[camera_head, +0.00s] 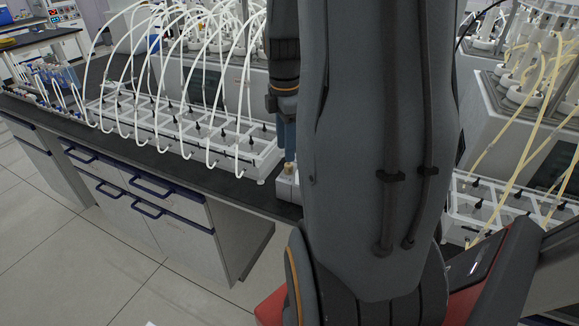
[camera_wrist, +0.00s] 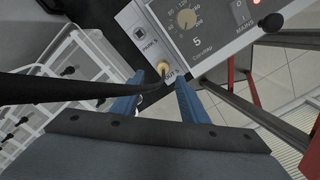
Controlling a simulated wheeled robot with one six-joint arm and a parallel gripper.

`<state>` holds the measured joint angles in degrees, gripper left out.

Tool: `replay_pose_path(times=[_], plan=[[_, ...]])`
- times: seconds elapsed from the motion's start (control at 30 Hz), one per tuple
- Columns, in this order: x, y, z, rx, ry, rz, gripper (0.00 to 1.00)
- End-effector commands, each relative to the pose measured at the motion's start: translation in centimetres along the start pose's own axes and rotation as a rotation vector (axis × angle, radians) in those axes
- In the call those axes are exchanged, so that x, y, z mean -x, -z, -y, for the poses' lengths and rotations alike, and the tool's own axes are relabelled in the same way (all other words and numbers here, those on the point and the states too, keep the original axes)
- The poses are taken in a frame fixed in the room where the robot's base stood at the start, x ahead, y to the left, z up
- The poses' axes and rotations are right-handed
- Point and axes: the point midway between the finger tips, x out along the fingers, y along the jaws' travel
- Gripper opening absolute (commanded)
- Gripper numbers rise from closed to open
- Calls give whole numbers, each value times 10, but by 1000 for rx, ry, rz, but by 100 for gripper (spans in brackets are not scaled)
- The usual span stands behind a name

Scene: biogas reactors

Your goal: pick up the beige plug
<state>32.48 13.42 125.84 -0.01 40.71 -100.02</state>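No contact with the plug shows. In the head view my gripper (camera_head: 287,135) points down over the box (camera_head: 286,187), which is mostly hidden behind my arm. A small beige spot, likely the plug (camera_head: 288,165), shows just under the fingers.
A dark cable (camera_wrist: 70,86) crosses the wrist view toward the plug. A white rack with tubes (camera_head: 180,130) stands left on the black bench (camera_head: 215,182). Floor is clear at lower left.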

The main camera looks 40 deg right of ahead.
Motion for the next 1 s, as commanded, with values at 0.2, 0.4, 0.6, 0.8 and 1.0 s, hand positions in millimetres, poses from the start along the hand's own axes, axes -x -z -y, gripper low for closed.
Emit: replay_pose_path(times=[0.2, 0.4, 0.6, 0.8, 1.0], plan=[[-28, -6, 7, -1, 4, -1, 40], [-45, -6, 6, -1, 2, 0, 40], [-46, -6, 5, -1, 0, 0, 40], [-46, -6, 5, -1, 0, 0, 16], [-46, -6, 5, -1, 0, 0, 0]])
